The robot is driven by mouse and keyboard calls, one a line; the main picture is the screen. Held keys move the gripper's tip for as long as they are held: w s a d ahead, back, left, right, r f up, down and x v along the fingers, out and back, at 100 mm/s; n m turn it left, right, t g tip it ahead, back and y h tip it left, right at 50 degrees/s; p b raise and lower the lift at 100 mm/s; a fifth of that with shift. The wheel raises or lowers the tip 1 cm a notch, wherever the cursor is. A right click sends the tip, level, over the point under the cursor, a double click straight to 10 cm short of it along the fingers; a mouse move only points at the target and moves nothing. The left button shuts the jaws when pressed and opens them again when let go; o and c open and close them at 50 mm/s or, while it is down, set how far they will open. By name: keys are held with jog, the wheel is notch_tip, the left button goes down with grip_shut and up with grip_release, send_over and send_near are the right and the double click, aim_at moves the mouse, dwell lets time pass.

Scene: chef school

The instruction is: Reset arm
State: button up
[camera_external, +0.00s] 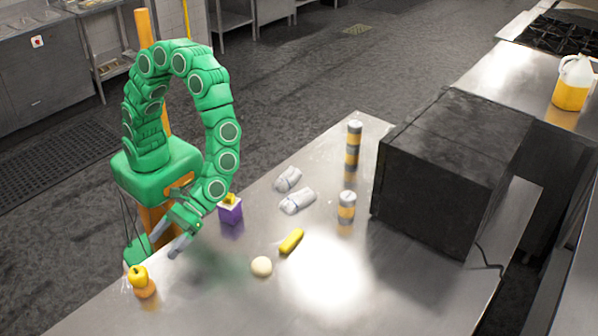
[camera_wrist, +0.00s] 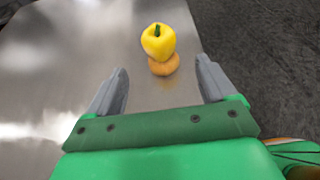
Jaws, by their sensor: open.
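My green arm curves up from its base at the left table edge and bends down over the steel table. My gripper (camera_external: 172,240) points down toward the table; its two grey fingers are apart with nothing between them. In the wrist view my gripper (camera_wrist: 160,90) also shows spread fingers. Ahead of them a yellow bell pepper (camera_wrist: 158,42) rests on a round orange-brown item (camera_wrist: 164,66). In the external view the yellow pepper (camera_external: 138,276) and the item under it (camera_external: 146,290) stand at the table's left front, apart from the gripper.
On the steel table (camera_external: 330,225) are a purple box (camera_external: 230,210) with a yellow thing on top, white packets (camera_external: 297,201), a yellow elongated item (camera_external: 292,241), a pale ball (camera_external: 261,267) and striped cylinders (camera_external: 346,207). A large black box (camera_external: 440,160) stands at the right.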

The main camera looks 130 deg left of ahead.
jog(key=s+a+r+m+g+y, duration=0.1)
jog(key=s+a+r+m+y, duration=0.2)
jog(key=s, duration=0.5)
jog(key=s+a+r+m+g+y, duration=0.1)
jog(key=s+r+m, duration=0.3)
jog(key=s, duration=0.4)
jog(key=s+a+r+m+g+y, duration=0.1)
jog(key=s+a+r+m+y, duration=0.2)
jog(key=s, duration=0.4)
jog(key=s+a+m+y, duration=0.3)
jog(key=s+a, duration=0.2)
jog(key=a, duration=0.4)
jog(key=s+a+m+t+y, duration=0.1)
jog(key=s+a+m+y, duration=0.2)
jog(key=a, duration=0.6)
jog(key=s+m, duration=0.1)
jog(key=s, duration=0.1)
jog(key=shift+s+a+r+m, duration=0.3)
jog(key=shift+a, duration=0.05)
